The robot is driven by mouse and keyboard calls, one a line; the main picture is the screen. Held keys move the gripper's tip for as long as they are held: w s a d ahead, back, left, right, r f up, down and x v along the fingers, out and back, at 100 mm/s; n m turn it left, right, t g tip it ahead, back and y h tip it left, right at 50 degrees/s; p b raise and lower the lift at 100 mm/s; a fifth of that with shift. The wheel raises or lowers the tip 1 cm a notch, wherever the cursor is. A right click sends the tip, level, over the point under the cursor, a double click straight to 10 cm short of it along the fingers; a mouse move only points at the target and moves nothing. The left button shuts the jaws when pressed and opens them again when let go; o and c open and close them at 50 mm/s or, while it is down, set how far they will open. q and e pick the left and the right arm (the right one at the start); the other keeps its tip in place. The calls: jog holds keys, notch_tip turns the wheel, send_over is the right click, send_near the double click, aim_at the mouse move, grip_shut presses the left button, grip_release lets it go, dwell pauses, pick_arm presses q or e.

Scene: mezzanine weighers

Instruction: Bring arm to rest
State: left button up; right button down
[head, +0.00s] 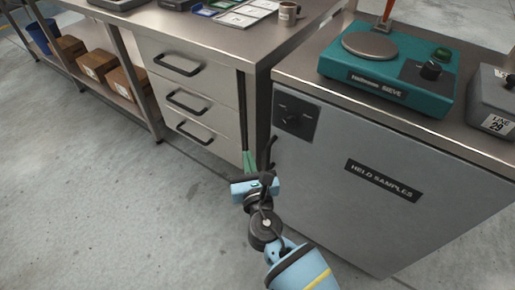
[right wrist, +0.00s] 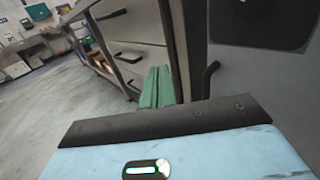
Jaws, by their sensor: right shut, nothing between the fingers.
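My right arm reaches up from the bottom of the head view, blue with black joints. Its gripper (head: 248,158) is shut and empty, with green fingers together. The fingers also show in the right wrist view (right wrist: 158,86), pointing away towards the drawers and cabinet. The gripper is in front of the gap between the drawer unit and the grey cabinet. I cannot tell whether it touches either. My left gripper is not in view.
The grey cabinet (head: 385,225) labelled HELD SAMPLES has its door shut. A teal scale (head: 385,85) stands on top. Three drawers (head: 190,65) are shut at left of the gripper. Cardboard boxes (head: 97,64) sit on a low shelf. The floor (head: 120,220) at left is clear.

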jog(key=shift+s+a, duration=0.15)
jog(key=shift+s, duration=0.15)
